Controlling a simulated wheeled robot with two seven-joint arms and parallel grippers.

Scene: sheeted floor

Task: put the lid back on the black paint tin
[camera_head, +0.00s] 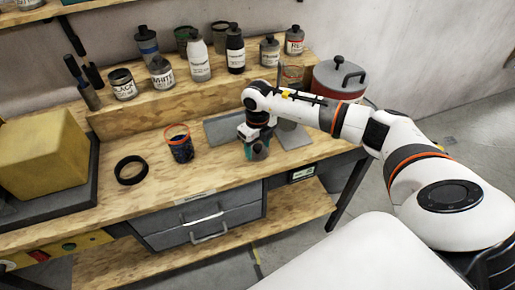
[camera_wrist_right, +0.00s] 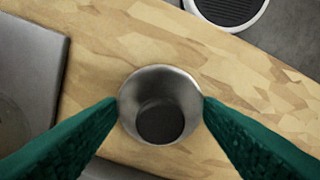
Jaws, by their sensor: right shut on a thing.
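The black paint tin (camera_head: 123,87) stands on the raised shelf at the back left, with its label facing me. Its top looks dark and has no knob like its neighbours; I cannot make out the inside. My right gripper (camera_head: 256,144) is low over the front right of the bench. In the right wrist view its green fingers (camera_wrist_right: 160,108) are shut on the sides of a round grey metal piece (camera_wrist_right: 160,80), cup-like with a dark round middle. I cannot tell whether this is the lid. No other loose lid is clear to me. My left gripper is out of view.
A white tin (camera_head: 162,75) and several bottles and tins share the shelf. A yellow block (camera_head: 42,155) is far left, a large lidded pot (camera_head: 338,82) right.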

